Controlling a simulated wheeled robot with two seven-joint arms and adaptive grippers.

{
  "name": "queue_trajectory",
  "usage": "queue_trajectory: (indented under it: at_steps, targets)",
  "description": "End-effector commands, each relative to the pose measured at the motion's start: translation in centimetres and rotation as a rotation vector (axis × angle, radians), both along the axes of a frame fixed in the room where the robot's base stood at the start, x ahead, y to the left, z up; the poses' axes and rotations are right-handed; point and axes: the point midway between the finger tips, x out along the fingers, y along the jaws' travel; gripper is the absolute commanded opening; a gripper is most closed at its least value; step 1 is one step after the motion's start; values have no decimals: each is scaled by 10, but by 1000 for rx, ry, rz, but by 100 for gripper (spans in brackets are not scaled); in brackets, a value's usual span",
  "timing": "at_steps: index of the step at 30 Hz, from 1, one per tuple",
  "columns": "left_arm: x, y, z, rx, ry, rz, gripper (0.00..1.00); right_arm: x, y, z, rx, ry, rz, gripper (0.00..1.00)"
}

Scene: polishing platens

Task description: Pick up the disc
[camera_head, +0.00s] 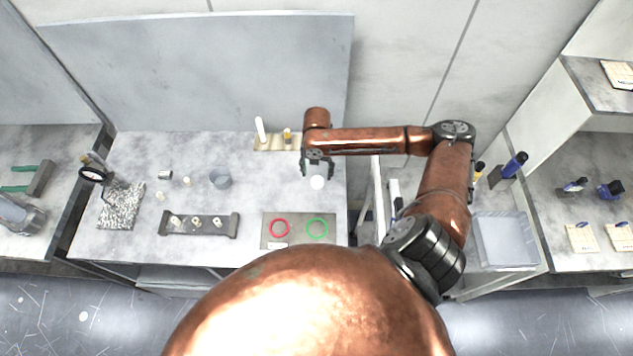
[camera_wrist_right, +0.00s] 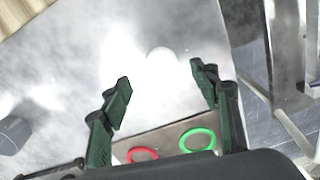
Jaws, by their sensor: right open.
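The disc (camera_head: 317,183) is small, round and white, and it lies on the grey marbled table (camera_head: 232,150) below my right gripper (camera_head: 318,170). In the right wrist view the disc (camera_wrist_right: 160,55) is a pale shape in bright glare, just past the fingertips. My right gripper (camera_wrist_right: 161,77) is open, with dark green fingers apart and nothing between them. I cannot tell how high the fingertips are above the table. My left gripper is not in view.
A plate (camera_head: 299,230) with a red ring (camera_head: 279,228) and a green ring (camera_head: 317,229) lies nearer me. A rack (camera_head: 198,223) with several small pieces and a grey cup (camera_head: 220,178) are to the left. A wooden block with bottles (camera_head: 275,142) stands behind.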

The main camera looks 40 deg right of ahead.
Motion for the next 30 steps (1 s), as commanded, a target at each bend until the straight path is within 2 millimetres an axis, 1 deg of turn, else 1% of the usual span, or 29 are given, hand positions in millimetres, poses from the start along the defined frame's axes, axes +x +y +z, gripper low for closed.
queue_trajectory:
  at_steps: [3,6,9,12,18,30]
  targets:
    - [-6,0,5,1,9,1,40,-2,0,-16,2,3,-2,56]
    - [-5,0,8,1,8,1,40,-3,0,-31,0,3,-1,56]
    - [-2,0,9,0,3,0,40,-2,0,-42,1,0,1,56]
    - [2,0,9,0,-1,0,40,-2,-1,-47,-1,-1,1,56]
    - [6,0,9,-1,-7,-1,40,-2,-1,-47,-1,-1,1,56]
    - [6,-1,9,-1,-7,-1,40,-2,-1,-47,-1,-1,1,29]
